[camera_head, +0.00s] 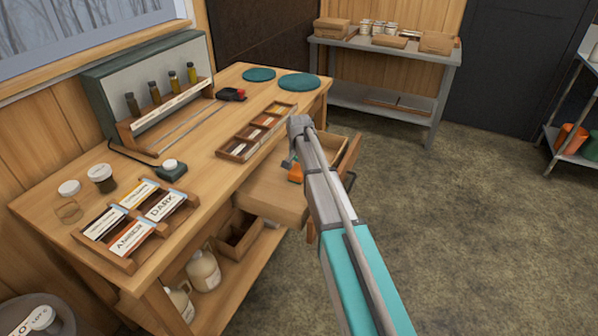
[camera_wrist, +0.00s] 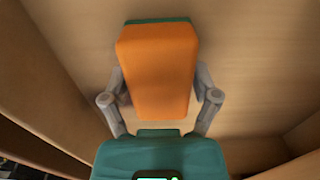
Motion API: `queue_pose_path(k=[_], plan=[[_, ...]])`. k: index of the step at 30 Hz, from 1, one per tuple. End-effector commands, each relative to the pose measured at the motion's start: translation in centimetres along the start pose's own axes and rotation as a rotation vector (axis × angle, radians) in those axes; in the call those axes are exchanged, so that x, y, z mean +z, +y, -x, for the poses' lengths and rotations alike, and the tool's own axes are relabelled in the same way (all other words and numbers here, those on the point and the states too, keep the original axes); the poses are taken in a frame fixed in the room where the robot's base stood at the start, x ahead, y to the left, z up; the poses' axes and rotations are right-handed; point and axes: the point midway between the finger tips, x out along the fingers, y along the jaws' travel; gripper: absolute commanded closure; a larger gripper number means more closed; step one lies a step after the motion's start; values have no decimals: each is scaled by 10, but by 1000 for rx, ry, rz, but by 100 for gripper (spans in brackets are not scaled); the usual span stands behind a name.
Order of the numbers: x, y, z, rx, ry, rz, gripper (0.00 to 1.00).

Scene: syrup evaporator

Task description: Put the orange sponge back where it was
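The orange sponge (camera_wrist: 157,75) has a dark green layer that shows at its far edge in the wrist view. It is between the two grey fingers of my gripper (camera_wrist: 160,82), which press close on its sides. In the head view, the sponge (camera_head: 295,174) shows as a small orange block within the open drawer (camera_head: 266,197) of the wooden workbench. My arm covers part of the drawer and most of my gripper there. Pale wooden boards lie behind the sponge in the wrist view. I cannot tell whether the sponge touches the drawer floor.
The workbench top (camera_head: 205,150) carries a divided tray (camera_head: 238,150), a label-card rack (camera_head: 123,262), a bottle rack (camera_head: 178,98), jars and two green discs (camera_head: 299,82). A grey table (camera_head: 390,46) stands behind.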

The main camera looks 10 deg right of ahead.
Motion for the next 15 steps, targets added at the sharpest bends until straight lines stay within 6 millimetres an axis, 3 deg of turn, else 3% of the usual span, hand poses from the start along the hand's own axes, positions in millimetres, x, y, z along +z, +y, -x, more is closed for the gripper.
queue_pose_path(k=[2, 15], plan=[[0, 0, 0, 0, 0, 0, 0], [0, 0, 1, 0, 0, 0, 0]])
